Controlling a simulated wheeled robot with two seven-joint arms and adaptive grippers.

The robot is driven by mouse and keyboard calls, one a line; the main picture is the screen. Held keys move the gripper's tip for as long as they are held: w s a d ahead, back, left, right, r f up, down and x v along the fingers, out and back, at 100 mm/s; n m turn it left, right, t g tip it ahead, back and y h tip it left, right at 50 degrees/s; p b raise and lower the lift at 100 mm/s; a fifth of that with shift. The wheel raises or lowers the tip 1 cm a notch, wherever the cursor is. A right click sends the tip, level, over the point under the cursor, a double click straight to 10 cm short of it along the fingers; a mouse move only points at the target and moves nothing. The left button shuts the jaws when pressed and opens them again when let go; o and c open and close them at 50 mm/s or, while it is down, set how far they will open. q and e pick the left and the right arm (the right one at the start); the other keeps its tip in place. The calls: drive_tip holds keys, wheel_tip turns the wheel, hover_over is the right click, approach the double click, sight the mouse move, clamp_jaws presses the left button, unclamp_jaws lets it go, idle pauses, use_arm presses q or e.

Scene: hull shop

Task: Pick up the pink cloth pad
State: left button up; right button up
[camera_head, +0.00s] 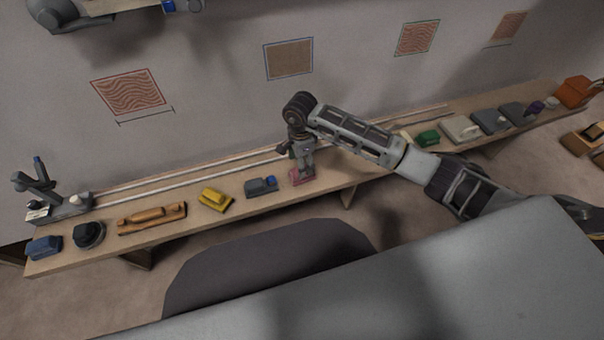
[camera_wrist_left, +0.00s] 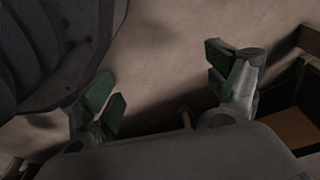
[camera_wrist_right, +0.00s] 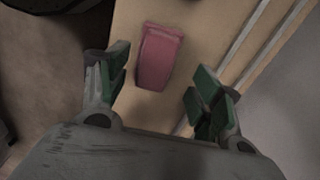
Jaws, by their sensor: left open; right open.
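The pink cloth pad (camera_wrist_right: 157,62) lies on the wooden bench, between and beyond the fingertips of my right gripper (camera_wrist_right: 160,90) in the right wrist view. In the head view the pink pad (camera_head: 296,179) shows just below my right gripper (camera_head: 302,165), which points down over it and partly covers it. The right gripper is open and holds nothing. My left gripper (camera_wrist_left: 165,85) shows in the left wrist view, open and empty over the floor. It does not show clearly in the head view.
The long bench (camera_head: 165,238) runs along the wall. On it, left of the pad, are a blue-grey block (camera_head: 261,187), a yellow block (camera_head: 214,199) and an orange-brown tool (camera_head: 151,217). Right of it are a green block (camera_head: 428,138) and grey pieces (camera_head: 459,128). Two pale rails run behind.

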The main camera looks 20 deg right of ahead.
drive_tip(key=shift+s+f, duration=0.2)
drive_tip(key=shift+f, duration=0.6)
drive_tip(key=shift+s+d+f, duration=0.1)
drive_tip(key=shift+d+f, duration=0.05)
drive_tip(key=shift+f, duration=1.25)
use_arm(q)
drive_tip(key=shift+s+d+r, duration=0.1)
drive_tip(key=shift+d+r, duration=0.2)
drive_tip(key=shift+r, duration=0.3)
use_arm(e)
drive_tip(key=c, duration=1.1)
use_arm(q)
drive_tip(key=shift+w+r, duration=0.25)
drive_tip(key=shift+w, duration=0.45)
